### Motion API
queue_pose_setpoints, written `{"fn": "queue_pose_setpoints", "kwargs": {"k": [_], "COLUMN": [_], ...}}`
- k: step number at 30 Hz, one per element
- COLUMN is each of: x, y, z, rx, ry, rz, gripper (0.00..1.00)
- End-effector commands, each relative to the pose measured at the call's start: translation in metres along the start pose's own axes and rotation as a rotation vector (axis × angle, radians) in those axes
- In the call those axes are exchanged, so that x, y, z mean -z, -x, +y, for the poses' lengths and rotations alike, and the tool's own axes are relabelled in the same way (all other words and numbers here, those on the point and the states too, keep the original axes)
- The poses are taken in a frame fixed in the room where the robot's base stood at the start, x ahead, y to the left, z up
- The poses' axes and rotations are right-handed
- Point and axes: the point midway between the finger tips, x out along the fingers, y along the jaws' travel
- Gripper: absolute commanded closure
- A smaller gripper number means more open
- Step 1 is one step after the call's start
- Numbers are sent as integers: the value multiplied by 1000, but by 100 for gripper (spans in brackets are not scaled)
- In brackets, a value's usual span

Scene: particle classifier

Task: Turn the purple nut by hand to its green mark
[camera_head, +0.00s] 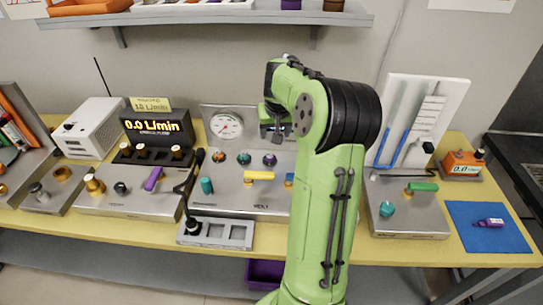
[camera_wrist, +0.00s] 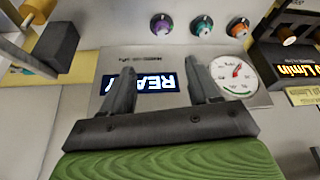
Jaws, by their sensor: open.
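The purple nut (camera_head: 270,160) is the rightmost of three round nuts on the upright panel, beside a teal nut (camera_head: 244,158) and an orange one (camera_head: 218,156). In the wrist view, which is turned over, the purple nut (camera_wrist: 160,24) is at top, leftmost of the three. Its green mark is too small to make out surely. My gripper (camera_head: 273,132) is above the purple nut in the head view, apart from it. In the wrist view my gripper (camera_wrist: 158,68) is open and empty, its fingers framing a lit display (camera_wrist: 152,82).
A round gauge (camera_head: 226,124) is left of my gripper. Yellow (camera_head: 260,176) and teal (camera_head: 207,186) handles stick out below the nuts. A flow meter box (camera_head: 155,127) stands farther left. A shelf (camera_head: 210,18) hangs above. My arm hides part of the panel's right side.

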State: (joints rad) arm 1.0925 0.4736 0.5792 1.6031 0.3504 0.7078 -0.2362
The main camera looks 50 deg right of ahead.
Motion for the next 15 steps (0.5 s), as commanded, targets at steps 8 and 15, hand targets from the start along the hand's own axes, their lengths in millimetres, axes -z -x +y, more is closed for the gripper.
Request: {"fn": "queue_pose_setpoints", "kwargs": {"k": [8, 15], "x": [-1, 0], "y": [-32, -94], "z": [-1, -1], "rx": [14, 14], "ry": [46, 42], "rz": [9, 7], "gripper": [39, 39]}}
